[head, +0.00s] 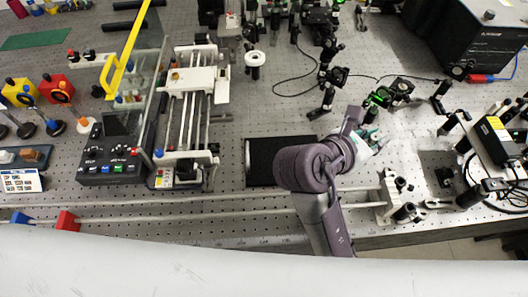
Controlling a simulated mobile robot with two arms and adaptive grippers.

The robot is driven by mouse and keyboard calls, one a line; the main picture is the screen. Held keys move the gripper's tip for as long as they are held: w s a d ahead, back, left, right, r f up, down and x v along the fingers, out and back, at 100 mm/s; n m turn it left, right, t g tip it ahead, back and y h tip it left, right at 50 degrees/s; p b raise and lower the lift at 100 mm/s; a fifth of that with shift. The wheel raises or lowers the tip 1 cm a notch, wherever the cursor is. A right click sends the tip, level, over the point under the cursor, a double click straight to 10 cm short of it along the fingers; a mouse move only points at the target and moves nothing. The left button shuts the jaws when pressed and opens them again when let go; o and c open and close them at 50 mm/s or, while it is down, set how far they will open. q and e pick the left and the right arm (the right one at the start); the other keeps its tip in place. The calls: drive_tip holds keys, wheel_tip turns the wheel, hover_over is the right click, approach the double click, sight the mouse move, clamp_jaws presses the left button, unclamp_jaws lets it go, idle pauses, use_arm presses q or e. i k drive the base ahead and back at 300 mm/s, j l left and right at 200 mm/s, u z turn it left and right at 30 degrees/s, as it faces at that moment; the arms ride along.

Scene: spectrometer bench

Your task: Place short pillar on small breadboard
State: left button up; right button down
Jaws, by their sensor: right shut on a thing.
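My right gripper (369,141) is right of the middle, low over the bench, beyond my purple-grey arm. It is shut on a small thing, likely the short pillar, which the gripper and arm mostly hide. A flat black rectangular board (262,164) lies on the bench just left of my arm. A grey plate (440,160) with a small post on it lies to the right of the gripper. I cannot tell for sure which of these is the small breadboard. My left gripper is not in view.
Several optic mounts (330,76) stand behind the gripper, with a black cable on the bench. A rail assembly (190,110) stands to the left, and a black box (468,36) at the back right. A clamp holder (393,195) is right of my arm.

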sight(273, 169)
drive_tip(key=l+u, duration=0.15)
drive_tip(key=u, duration=0.3)
drive_tip(key=k+l+u, duration=0.1)
drive_tip(key=u, duration=0.35)
drive_tip(key=l+u, duration=0.1)
drive_tip(key=u, duration=0.35)
drive_tip(key=k+u, duration=0.15)
drive_tip(key=u, duration=0.35)
drive_tip(key=k+l, duration=0.15)
drive_tip(key=k, duration=0.15)
drive_tip(key=k+l, duration=0.15)
drive_tip(key=k, duration=0.15)
drive_tip(key=u, duration=0.05)
